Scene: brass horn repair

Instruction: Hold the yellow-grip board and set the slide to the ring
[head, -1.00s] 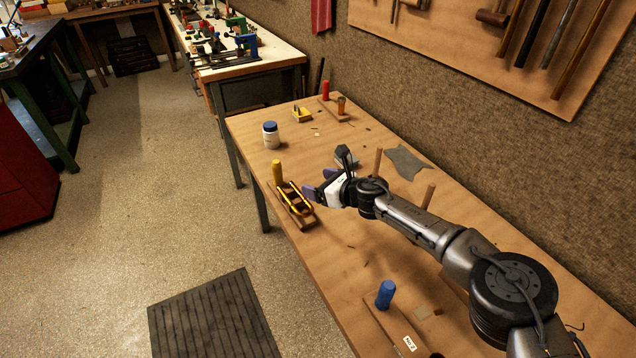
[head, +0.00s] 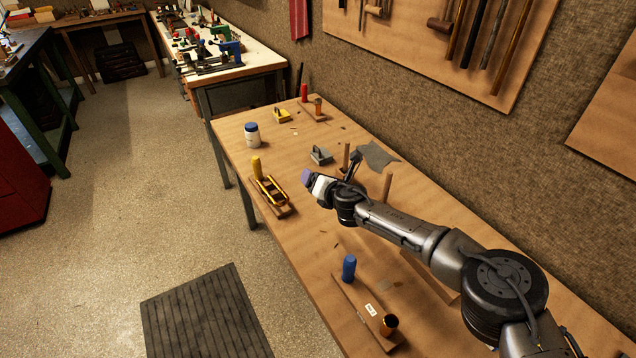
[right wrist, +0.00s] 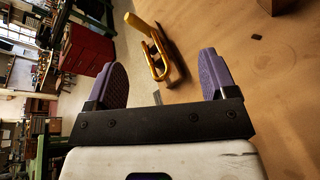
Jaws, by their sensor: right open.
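The yellow-grip board (head: 283,210) lies near the table's left edge, with an upright yellow grip (head: 256,166) at its far end. A brass slide (head: 269,189) of looped tubing lies along it. In the right wrist view the yellow grip (right wrist: 139,24) and the brass slide (right wrist: 163,62) show beyond the fingers. My right gripper (head: 307,179) has purple fingers and is open and empty, to the right of the board and apart from it. It also shows in the right wrist view (right wrist: 164,78). I cannot make out the ring mark. My left gripper is not in view.
A blue-grip board (head: 352,302) lies at the near end. A white jar with a blue lid (head: 252,135), a grey block (head: 321,156), a yellow holder (head: 282,116), a red-grip board (head: 313,110) and a grey cloth (head: 377,155) lie farther back. Wooden pegs (head: 387,187) stand near my right arm.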

